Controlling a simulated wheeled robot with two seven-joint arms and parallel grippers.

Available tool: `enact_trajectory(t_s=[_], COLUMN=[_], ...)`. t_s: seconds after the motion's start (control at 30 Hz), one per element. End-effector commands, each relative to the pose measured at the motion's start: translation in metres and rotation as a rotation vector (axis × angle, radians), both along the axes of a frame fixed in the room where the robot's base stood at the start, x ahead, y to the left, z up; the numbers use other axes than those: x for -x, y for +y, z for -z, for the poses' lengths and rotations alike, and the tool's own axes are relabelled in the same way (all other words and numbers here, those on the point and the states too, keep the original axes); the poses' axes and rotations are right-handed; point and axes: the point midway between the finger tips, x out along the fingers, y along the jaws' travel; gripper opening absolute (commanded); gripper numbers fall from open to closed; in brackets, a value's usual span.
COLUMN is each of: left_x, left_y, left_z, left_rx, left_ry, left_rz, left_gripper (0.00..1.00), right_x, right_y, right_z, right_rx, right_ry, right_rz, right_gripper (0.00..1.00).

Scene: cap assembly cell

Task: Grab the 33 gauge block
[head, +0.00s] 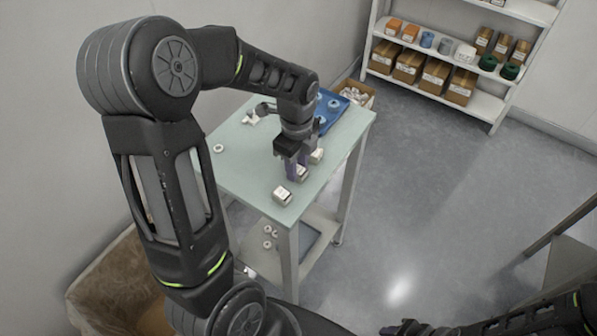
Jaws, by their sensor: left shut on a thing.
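Three small pale blocks stand in a row near the right edge of the table (240,170): a front block (283,197), a middle block (301,175) and a back block (317,156). Their markings are too small to read, so I cannot tell which is the 33 gauge block. My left gripper (298,170) points down and is shut on the middle block, its fingers hiding part of it. I cannot tell whether that block is lifted. My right gripper (405,328) shows only in part at the bottom edge, dark and unclear.
A blue tray (331,112) with round parts lies at the table's back right. A white ring (218,148) lies at the left, and a small fixture (262,109) stands at the back. Shelves (480,99) with boxes stand behind.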

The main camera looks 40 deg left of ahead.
Motion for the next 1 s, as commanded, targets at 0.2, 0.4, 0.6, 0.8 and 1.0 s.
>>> enact_trajectory(t_s=[0.2, 0.4, 0.6, 0.8, 1.0], left_x=[0.0, 0.0, -0.001, -0.002, -0.001], left_y=[0.0, 0.0, 0.0, 0.0, 0.0], left_z=[0.0, 0.0, -0.007, -0.037, -0.076], left_rx=[0.0, 0.0, 0.0, -0.001, -0.001], left_ry=[0.0, -0.001, -0.004, -0.007, -0.006], left_rz=[0.0, 0.0, 0.0, -0.001, 0.0], left_gripper=[0.0, 0.0, 0.0, 0.0, 0.0], right_x=[0.0, 0.0, 0.0, -0.001, -0.001], right_y=[0.0, 0.0, 0.0, 0.0, 0.0], right_z=[0.0, 0.0, 0.001, 0.004, 0.008], right_rx=[0.0, 0.0, 0.0, -0.001, -0.003], right_ry=[0.0, 0.0, 0.0, -0.001, -0.003], right_rz=[0.0, 0.0, 0.0, -0.001, -0.001], right_gripper=[0.43, 0.43, 0.43, 0.43, 0.43])
